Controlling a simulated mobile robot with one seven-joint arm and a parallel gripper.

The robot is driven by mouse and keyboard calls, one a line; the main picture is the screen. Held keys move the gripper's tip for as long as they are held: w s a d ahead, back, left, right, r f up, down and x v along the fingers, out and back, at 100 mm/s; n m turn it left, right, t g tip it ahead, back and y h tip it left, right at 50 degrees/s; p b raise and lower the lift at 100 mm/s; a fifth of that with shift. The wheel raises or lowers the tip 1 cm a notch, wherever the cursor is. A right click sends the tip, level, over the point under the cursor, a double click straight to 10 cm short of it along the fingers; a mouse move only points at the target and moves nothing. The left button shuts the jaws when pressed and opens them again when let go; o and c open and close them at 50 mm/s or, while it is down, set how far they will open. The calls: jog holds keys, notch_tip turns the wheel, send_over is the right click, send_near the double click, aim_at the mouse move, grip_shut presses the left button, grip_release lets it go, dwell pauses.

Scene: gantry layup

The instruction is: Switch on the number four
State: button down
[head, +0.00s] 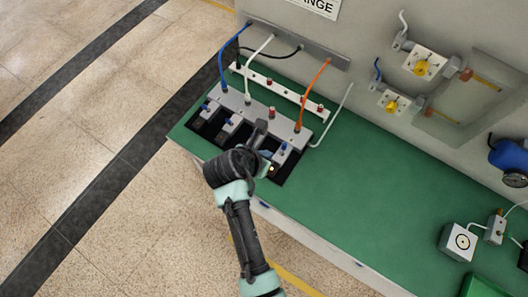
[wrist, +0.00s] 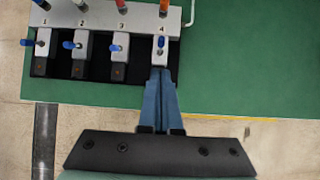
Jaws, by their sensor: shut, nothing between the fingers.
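The switch panel (wrist: 100,22) is a grey bar with several numbered grey switch blocks, marked 1 to 4. The number four switch (wrist: 160,48) is the rightmost and has a small blue lever; it also shows in the head view (head: 284,148). My gripper (wrist: 160,74) is shut and empty, its blue fingertips at the near end of switch four, and they hide its lamp in the wrist view. Whether they touch the block cannot be told. In the head view, a small yellow light (head: 272,168) glows beside my gripper (head: 266,157). The lamps on switches one to three look dark.
The panel sits on a green bench (head: 350,180) against a grey wall. Blue, white, black and orange cables rise behind the switches. The bench right of the panel is clear up to a white box (head: 459,241). Yellow valves (head: 422,67) are mounted on the wall.

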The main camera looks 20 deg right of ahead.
jog(key=shift+v, duration=1.25)
jog(key=shift+d+r, duration=0.1)
jog(key=shift+d, duration=0.05)
jog(key=w+a+r+m+t+y+b, duration=0.15)
jog(key=w+r+m+t, duration=0.3)
jog(key=r, duration=0.45)
jog(key=w+a+r+m+t+b, duration=0.25)
jog(key=w+r+m, duration=0.2)
jog(key=r, duration=0.55)
jog(key=w+a+r+m+t+y+b, duration=0.15)
jog(key=w+r+m+t, duration=0.3)
jog(key=r, duration=0.45)
jog(key=s+a+r+m+t+b, duration=0.1)
jog(key=s+r+m+t, duration=0.3)
jog(key=r, duration=0.5)
jog(key=s+a+r+m+t+y+b, duration=0.1)
jog(key=s+a+r+m+t+b, duration=0.1)
jog(key=s+r, duration=0.4)
jog(key=s+a+r+m+t+y+b, duration=0.1)
jog(key=s+r+m+t, duration=0.4)
jog(key=r, duration=0.8)
jog(key=shift+s+r+m+t+b, duration=0.25)
jog(key=shift+s+m+t+b, duration=0.1)
jog(key=shift+m+b, duration=0.3)
